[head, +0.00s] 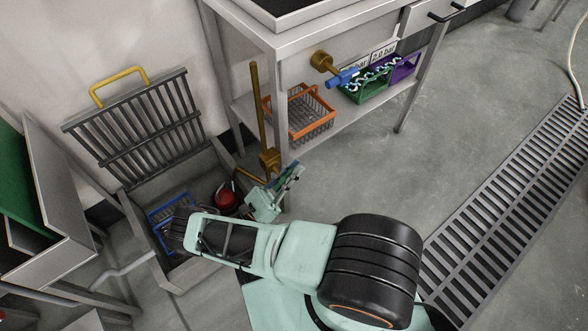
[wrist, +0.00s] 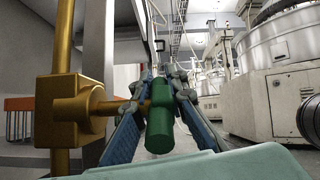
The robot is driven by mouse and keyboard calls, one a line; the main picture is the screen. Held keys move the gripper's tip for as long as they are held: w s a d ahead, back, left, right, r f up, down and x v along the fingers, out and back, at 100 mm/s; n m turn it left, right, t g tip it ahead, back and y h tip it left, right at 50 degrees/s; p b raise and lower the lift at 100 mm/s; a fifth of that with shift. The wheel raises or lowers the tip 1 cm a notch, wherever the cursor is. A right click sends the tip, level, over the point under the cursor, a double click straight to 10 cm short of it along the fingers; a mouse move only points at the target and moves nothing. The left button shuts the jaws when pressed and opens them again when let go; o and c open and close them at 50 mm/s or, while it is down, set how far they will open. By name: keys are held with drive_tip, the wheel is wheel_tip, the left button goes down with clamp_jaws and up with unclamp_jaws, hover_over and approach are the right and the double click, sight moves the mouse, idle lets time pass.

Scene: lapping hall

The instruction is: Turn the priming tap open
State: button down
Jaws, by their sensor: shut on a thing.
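The tap that I hold is a brass body (wrist: 80,108) on a vertical brass pipe (wrist: 65,40), with a short stem to a green handle (wrist: 159,135). In the head view the brass pipe (head: 258,105) stands by the bench's left legs, with the brass body (head: 269,160) low on it. My gripper (wrist: 158,88) is shut on the green handle, one blue-padded finger on each side. In the head view my gripper (head: 285,178) is beside the brass body and mostly hides the handle.
An open pit (head: 160,262) with a raised grate (head: 135,125) holds a blue basket (head: 170,210) and a red object (head: 227,200). The bench (head: 285,35) carries a blue-handled brass tap (head: 342,78); orange (head: 300,115), green and purple baskets stand on its shelf.

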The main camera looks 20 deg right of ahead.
drive_tip(key=shift+h, duration=0.3)
drive_tip(key=c, duration=1.9)
unclamp_jaws()
drive_tip(key=shift+r, duration=0.1)
